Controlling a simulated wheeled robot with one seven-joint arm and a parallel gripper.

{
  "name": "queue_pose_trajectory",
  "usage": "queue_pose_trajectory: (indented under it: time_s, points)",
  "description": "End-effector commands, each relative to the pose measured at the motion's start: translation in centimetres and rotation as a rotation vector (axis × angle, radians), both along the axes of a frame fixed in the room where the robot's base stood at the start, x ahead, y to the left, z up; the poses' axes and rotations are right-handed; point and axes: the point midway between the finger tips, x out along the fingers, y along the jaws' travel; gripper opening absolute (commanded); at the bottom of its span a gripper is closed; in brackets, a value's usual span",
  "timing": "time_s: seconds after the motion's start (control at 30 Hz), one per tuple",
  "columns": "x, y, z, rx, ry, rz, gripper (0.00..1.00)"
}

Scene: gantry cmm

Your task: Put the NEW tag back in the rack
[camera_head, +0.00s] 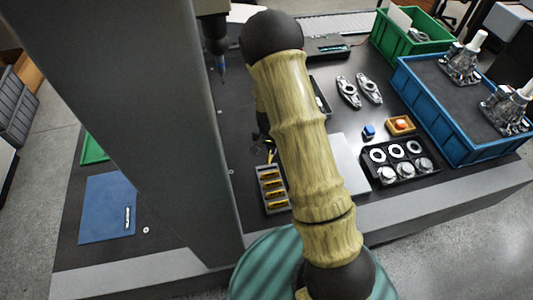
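A small grey rack (261,173) stands on the dark table left of my arm, with several yellow tags (271,186) in its slots. I cannot read lettering on the tags, so I cannot tell which one is the NEW tag. My gripper (268,151) seems to be the dark part just above the rack's far end, mostly hidden behind my yellow-brown arm. A small yellow piece shows at it, but whether it is held, or the fingers are open or shut, is too small to tell.
The machine's grey column (130,110) rises left of the rack, with a probe (221,62) hanging behind. A blue mat (105,200) lies left. A black tray of rings (399,160), a blue crate (440,115) and a green crate (402,42) stand right.

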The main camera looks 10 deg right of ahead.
Motion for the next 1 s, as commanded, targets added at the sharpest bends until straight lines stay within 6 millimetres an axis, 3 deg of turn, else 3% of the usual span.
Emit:
queue_pose_trajectory:
  time_s: [0.03, 0.1, 0.5, 0.7, 1.0]
  points:
    - [0.4, 0.1, -1.5, -0.003, -0.001, -0.079, 0.00]
    - [0.9, 0.1, -2.4, -0.003, -0.001, -0.207, 0.00]
    - [3.7, 0.6, -6.4, -0.002, -0.003, -0.870, 0.00]
    - [4.0, 0.7, -6.4, -0.002, -0.002, -0.975, 0.00]
    - [4.0, 0.8, -6.4, -0.002, -0.001, -0.972, 0.00]
